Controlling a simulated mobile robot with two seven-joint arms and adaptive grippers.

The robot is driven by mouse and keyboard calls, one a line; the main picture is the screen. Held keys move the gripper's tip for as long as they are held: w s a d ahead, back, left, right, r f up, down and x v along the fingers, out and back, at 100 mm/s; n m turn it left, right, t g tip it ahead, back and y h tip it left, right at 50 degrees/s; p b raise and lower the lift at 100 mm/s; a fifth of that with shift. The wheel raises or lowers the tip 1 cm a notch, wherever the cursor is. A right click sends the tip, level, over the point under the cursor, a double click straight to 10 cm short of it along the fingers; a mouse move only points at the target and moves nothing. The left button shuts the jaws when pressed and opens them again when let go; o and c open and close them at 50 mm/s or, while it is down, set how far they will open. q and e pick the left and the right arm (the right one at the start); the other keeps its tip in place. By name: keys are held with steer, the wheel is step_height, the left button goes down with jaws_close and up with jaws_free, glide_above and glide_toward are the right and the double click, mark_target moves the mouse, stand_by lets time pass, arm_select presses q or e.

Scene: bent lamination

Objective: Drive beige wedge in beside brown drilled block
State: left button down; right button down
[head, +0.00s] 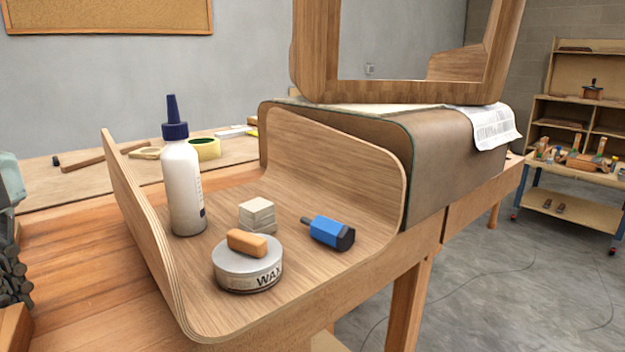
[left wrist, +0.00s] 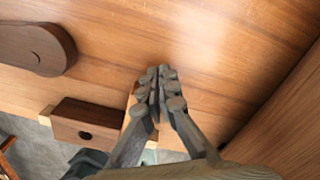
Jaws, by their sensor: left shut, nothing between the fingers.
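In the left wrist view the brown drilled block (left wrist: 85,122) sits at the lower left, at the bench edge, with a dark round hole in its face. A narrow light tan piece (left wrist: 131,102) shows between the block and my fingers; it looks like the beige wedge, mostly hidden by the gripper. My left gripper (left wrist: 159,75) is shut and empty, its fingertips over the bench top to the right of the block. I cannot tell whether the fingers touch the tan piece. In the head view my left gripper (head: 15,285) shows at the left edge. My right gripper is out of view.
A dark brown rounded piece (left wrist: 35,48) lies on the bench in the left wrist view. In the head view a bent plywood shell (head: 330,165) carries a white bottle (head: 184,185), a wax tin (head: 240,272) and a blue tool (head: 328,232). Bare bench lies left of it.

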mark_target(1, 319)
arm_select(q)
steer(key=shift+s+d+f+b, duration=0.1)
steer(key=shift+s+d+b, duration=0.3)
steer(key=shift+s, duration=0.35)
steer(key=shift+s+d+r+b, duration=0.1)
steer(key=shift+s+d+b, duration=0.05)
steer(key=shift+s+d, duration=0.55)
steer(key=shift+s+d+f+b, duration=0.1)
steer(key=shift+s+d+b, duration=0.2)
steer(key=shift+s, duration=0.55)
steer(key=shift+s+d+b, duration=0.15)
steer(key=shift+s+b, duration=0.1)
steer(key=shift+b, duration=0.4)
stand_by(3.7)
steer(key=shift+w, duration=0.15)
steer(key=shift+w+a, duration=0.35)
steer(key=shift+w, duration=0.15)
steer(key=shift+r+p, duration=2.2)
steer(key=shift+r, duration=1.4)
